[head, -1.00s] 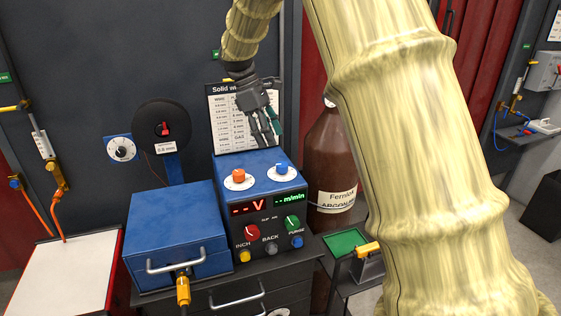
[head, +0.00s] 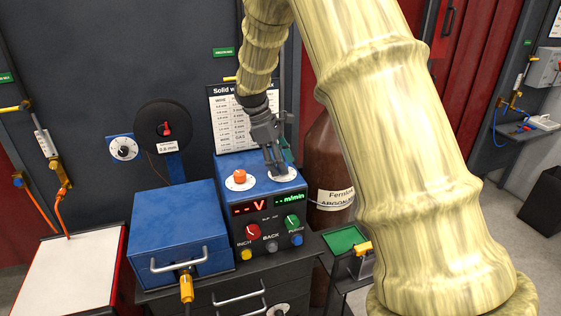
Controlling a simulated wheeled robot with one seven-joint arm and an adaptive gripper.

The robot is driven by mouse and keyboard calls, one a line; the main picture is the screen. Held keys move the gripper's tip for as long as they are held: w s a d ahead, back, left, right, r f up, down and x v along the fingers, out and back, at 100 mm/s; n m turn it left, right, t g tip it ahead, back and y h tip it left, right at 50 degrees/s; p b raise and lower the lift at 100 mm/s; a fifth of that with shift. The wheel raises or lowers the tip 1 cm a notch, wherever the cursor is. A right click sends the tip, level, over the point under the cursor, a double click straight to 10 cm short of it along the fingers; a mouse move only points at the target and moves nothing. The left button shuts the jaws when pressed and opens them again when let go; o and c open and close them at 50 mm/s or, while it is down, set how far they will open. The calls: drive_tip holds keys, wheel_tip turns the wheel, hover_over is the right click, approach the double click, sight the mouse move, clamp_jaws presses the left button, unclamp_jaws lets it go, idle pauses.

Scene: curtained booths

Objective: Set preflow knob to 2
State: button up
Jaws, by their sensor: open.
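The blue welding unit (head: 262,196) has an orange knob (head: 240,177) on a white dial on its top. A second white dial (head: 291,176) is at the right of the top, and its blue knob is now hidden behind my gripper. A red knob (head: 253,231) and a green knob (head: 291,222) are on the front. No label reading preflow can be made out. My gripper (head: 277,172) is open, pointing down over the right-hand top dial. Whether its fingers touch the knob cannot be told.
A sign board (head: 232,118) stands behind the unit. A brown gas bottle (head: 328,175) stands close at its right and a blue box (head: 180,228) at its left. A black dial (head: 123,149) is on the wall panel at left.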

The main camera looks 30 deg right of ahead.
drive_tip(key=c, duration=1)
drive_tip(key=shift+r+m+p, duration=0.1)
drive_tip(key=shift+m+p, duration=0.2)
drive_tip(key=m+g+y+p, duration=0.1)
drive_tip(key=m+p, duration=0.1)
drive_tip(key=m, duration=0.1)
drive_tip(key=shift+w+d+m, duration=0.1)
drive_tip(key=shift+m, duration=0.3)
drive_tip(key=m+y+p, duration=0.2)
drive_tip(key=m, duration=0.3)
drive_tip(key=shift+d, duration=0.15)
drive_tip(key=shift+m, duration=0.3)
drive_tip(key=o, duration=1)
